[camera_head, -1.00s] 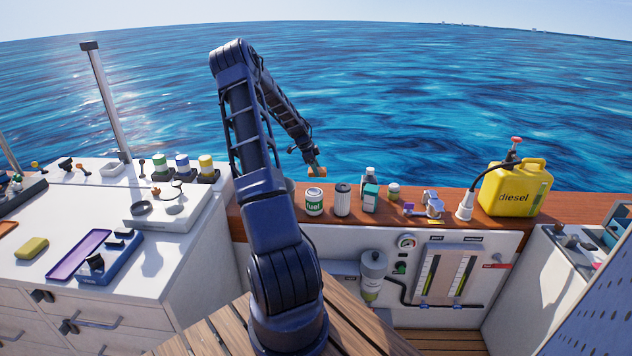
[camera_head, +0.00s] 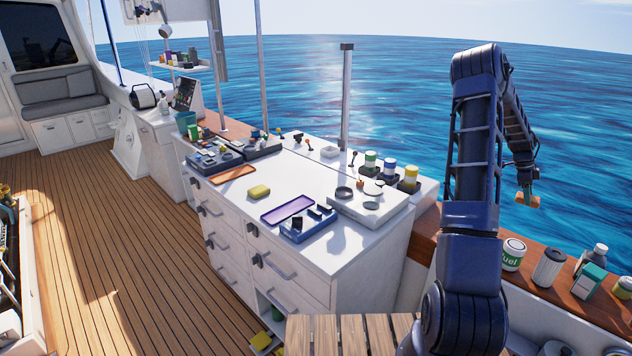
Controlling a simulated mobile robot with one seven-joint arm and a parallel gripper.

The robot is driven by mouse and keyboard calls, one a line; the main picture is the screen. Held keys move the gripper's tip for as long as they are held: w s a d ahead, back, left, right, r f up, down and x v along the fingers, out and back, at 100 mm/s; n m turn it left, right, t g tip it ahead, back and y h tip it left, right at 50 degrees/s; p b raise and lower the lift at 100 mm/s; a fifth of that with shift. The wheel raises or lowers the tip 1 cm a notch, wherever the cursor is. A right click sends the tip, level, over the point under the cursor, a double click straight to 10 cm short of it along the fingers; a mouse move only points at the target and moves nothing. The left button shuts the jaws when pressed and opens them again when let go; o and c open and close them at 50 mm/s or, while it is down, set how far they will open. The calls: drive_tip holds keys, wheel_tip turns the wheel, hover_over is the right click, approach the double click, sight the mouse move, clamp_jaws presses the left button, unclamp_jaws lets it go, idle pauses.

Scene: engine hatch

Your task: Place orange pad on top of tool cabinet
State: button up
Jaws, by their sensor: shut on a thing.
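My gripper (camera_head: 525,191) is at the far right, hanging down past the wooden ledge with the sea behind it. It is shut on the orange pad (camera_head: 527,202), a small orange block at its tips; the fingers partly hide it. The tool cabinet (camera_head: 300,183) is the white drawer unit in the middle, well to the left of my gripper. Its top bears several things, with bare white patches between them.
On the cabinet top are a yellow sponge (camera_head: 258,191), a purple tray (camera_head: 288,209), an orange tray (camera_head: 232,173) and a blue holder (camera_head: 308,223). Several jars stand at its back right.

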drive_tip(key=w+a+r+n+t+h, duration=0.1)
drive_tip(key=w+a+r+n+t, duration=0.2)
drive_tip(key=w+a, duration=1.1)
drive_tip(key=w+a+r+n, duration=0.4)
drive_tip(key=w+a, duration=0.6)
drive_tip(key=a, duration=0.8)
drive_tip(key=w+a+r+n+t, duration=0.1)
drive_tip(key=w+a+r+n, duration=0.15)
drive_tip(key=a, duration=1.15)
drive_tip(key=w+a+r+n+t+y, duration=0.1)
drive_tip(key=a+n, duration=0.3)
drive_tip(key=a, duration=1)
drive_tip(key=w+a+r+n+t, duration=0.1)
drive_tip(key=w+a+r+n, duration=0.15)
drive_tip(key=a, duration=1.15)
drive_tip(key=shift+n, duration=0.3)
drive_tip(key=f, duration=2)
drive_tip(key=shift+s, duration=0.4)
drive_tip(key=shift+f, duration=0.2)
drive_tip(key=o, duration=0.7)
drive_tip(key=shift+o, duration=1.3)
